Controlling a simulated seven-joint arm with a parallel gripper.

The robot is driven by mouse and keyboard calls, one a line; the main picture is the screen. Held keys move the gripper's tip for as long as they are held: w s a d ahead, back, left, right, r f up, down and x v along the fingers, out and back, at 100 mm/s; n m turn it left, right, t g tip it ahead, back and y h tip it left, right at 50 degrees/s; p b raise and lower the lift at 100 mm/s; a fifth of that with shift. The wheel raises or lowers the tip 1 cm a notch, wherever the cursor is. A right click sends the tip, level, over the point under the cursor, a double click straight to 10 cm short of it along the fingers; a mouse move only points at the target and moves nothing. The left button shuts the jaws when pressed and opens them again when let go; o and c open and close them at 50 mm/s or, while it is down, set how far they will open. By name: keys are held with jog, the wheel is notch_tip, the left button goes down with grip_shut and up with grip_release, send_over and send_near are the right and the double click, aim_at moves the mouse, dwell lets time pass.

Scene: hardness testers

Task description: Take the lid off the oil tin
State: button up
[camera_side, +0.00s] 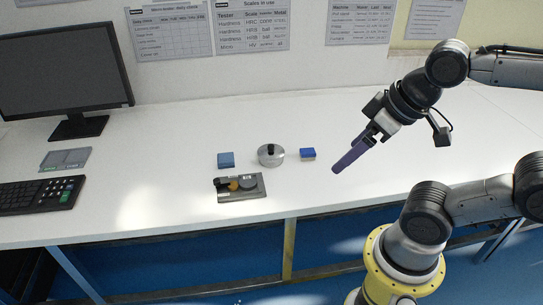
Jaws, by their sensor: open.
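The oil tin (271,158) looks like a low, round, silvery tin standing on the white bench near the middle of the view. Its lid (270,149) appears to be on top, with a small dark knob standing up from it. My gripper (337,169) is up and to the right of the tin, pointing down and left, clear of it. Its long purple fingers are open and overlap in this view, so the gap between them barely shows. I see nothing held in them.
A blue block (226,160) lies left of the tin and a darker blue block (307,154) right of it. A dark tray with small parts (239,188) sits in front. A keyboard (38,195) and monitor (65,62) stand at left. The bench's right side is clear.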

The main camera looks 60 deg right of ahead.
jog(key=c, duration=0.6)
jog(key=shift+o, duration=0.2)
